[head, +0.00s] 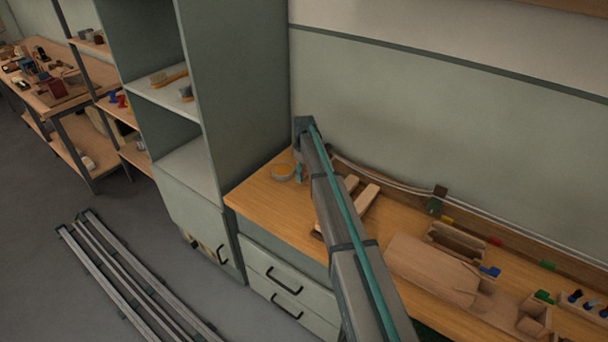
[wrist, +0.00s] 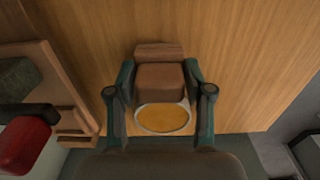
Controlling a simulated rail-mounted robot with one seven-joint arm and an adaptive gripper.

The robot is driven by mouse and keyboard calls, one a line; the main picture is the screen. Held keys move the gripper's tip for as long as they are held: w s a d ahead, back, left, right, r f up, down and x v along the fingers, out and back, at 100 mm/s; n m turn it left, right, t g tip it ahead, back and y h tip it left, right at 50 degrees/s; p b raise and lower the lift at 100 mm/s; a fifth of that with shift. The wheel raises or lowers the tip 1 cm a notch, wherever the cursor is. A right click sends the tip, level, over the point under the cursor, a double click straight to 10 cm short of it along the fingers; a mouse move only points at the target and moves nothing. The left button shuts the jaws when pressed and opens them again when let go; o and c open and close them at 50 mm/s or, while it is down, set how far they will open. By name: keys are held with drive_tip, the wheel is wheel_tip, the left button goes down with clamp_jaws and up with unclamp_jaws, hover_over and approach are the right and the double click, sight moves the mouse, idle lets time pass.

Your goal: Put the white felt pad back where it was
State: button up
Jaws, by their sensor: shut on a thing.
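My gripper (wrist: 160,75) points down over the wooden bench (head: 262,200), near its left end. In the wrist view its two teal fingers are shut on a brown block (wrist: 160,84), one finger on each side. A lighter wooden piece (wrist: 159,50) shows at the block's far edge; I cannot tell if it is part of it. A round yellow disc with a pale rim (wrist: 163,118) shows just below the block, and also in the head view (head: 284,172). In the head view my arm hides the held block. I cannot make out a white felt pad.
A wooden frame (wrist: 76,85) and a red piece (wrist: 25,142) lie left in the wrist view. Wooden boxes (head: 455,245) and small coloured pieces stand on the bench at right. A tall shelf unit (head: 240,90) borders the bench at left. Rails (head: 130,285) run along the floor.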

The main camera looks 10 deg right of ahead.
sight(304, 170)
drive_tip(key=shift+f, duration=0.75)
drive_tip(key=shift+f, duration=0.15)
drive_tip(key=o, duration=1.1)
wheel_tip(304, 170, up, 12)
drive_tip(key=b, duration=0.3)
drive_tip(key=shift+r+b, duration=0.2)
drive_tip(key=shift+b, duration=0.1)
drive_tip(key=shift+s, duration=0.1)
